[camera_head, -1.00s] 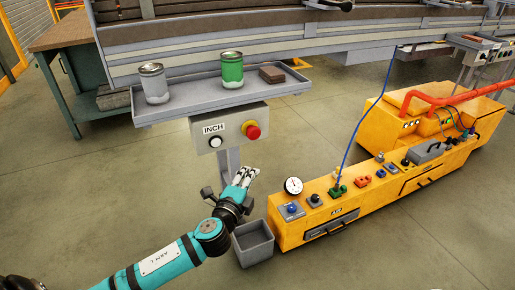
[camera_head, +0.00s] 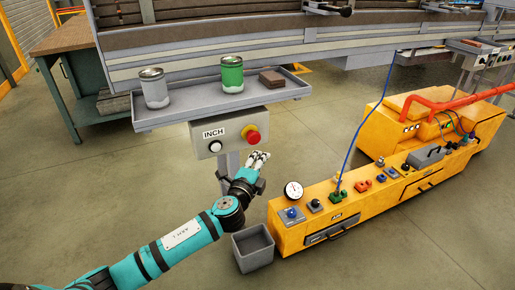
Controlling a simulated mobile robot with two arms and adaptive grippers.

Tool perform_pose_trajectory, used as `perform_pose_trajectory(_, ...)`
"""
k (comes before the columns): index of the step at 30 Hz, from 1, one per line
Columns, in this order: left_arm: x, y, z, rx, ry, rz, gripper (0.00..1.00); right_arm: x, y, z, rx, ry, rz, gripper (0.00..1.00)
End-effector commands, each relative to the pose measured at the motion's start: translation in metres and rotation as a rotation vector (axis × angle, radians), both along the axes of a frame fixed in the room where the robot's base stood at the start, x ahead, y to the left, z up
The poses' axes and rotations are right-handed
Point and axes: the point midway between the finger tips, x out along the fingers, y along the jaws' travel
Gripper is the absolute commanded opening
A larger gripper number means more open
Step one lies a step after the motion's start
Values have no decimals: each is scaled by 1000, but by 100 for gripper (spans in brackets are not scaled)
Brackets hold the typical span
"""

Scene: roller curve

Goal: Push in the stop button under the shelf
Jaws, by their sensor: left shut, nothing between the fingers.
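The red stop button (camera_head: 253,138) sits on a yellow base at the right of a grey control box (camera_head: 229,121) under the shelf. A white button (camera_head: 215,146) below an INCH label is on the same box. My left gripper (camera_head: 262,155) is shut and empty, its fingertips pointing up just below and slightly right of the red button. It looks apart from the button, though the depth gap is hard to judge. My right gripper is out of view.
The grey shelf (camera_head: 205,107) above holds a grey can (camera_head: 154,87), a green can (camera_head: 232,75) and a brown block (camera_head: 272,80). A yellow unit (camera_head: 338,232) with knobs and a gauge is at right.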

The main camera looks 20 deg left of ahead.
Motion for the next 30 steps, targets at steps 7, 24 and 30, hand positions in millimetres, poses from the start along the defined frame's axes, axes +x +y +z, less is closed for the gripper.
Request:
perform_pose_trajectory(7,37,19,0,2,0,2,0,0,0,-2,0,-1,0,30)
perform_pose_trajectory(24,49,33,-1,0,1,0,0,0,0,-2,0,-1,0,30)
perform_pose_trajectory(30,61,47,-1,0,0,3,0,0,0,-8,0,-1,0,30)
